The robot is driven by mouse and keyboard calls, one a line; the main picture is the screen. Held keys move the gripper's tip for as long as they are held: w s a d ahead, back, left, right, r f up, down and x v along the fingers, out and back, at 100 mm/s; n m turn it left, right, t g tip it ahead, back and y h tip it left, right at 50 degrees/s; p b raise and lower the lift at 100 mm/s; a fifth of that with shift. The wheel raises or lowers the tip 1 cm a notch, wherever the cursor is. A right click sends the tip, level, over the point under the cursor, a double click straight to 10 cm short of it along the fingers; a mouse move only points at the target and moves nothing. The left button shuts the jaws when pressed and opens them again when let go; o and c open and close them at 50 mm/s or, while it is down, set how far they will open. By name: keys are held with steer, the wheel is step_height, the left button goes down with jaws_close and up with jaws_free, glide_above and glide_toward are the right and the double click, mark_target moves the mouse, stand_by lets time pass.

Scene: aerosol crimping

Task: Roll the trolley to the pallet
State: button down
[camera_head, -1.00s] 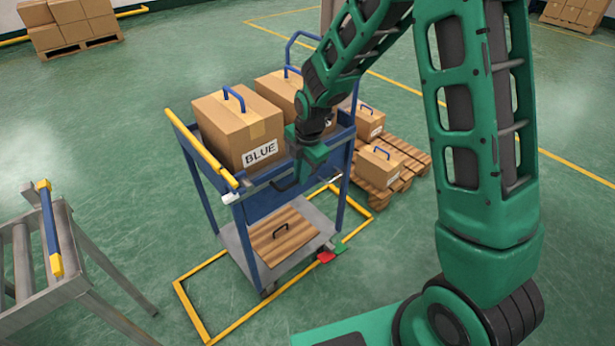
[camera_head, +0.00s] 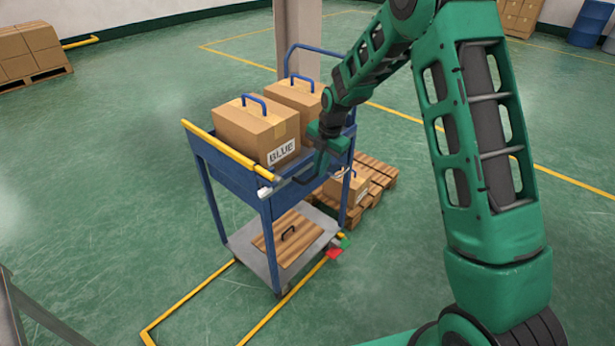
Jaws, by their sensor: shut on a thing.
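The blue trolley (camera_head: 235,165) stands upright, with a yellow bar (camera_head: 225,150) along its left end. Its top tray holds two cardboard boxes with blue handles; the nearer box (camera_head: 250,128) is labelled BLUE. A wooden board (camera_head: 285,243) with a dark handle lies on its grey lower shelf. The wooden pallet (camera_head: 378,172) lies on the floor just behind and right of the trolley, partly hidden by it. A small box (camera_head: 345,189) with a handle sits on it. My gripper (camera_head: 297,180) is shut on the trolley at its near side; the exact contact is hard to see.
Yellow floor lines (camera_head: 190,297) run in front of and under the trolley. A grey metal frame (camera_head: 25,315) stands at the lower left. A pillar (camera_head: 297,35) rises behind.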

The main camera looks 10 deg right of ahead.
steer(key=shift+w+d, duration=0.55)
steer(key=shift+d, duration=0.3)
steer(key=c, duration=1.8)
jaws_free()
steer(key=shift+r, duration=0.15)
steer(key=r, duration=0.3)
steer(key=s+r, duration=0.1)
steer(key=r, duration=0.3)
steer(key=d+r, duration=0.1)
steer(key=r, duration=0.2)
steer(key=shift+s+d+r, duration=0.1)
steer(key=shift+s+r, duration=0.05)
steer(key=shift+s, duration=0.1)
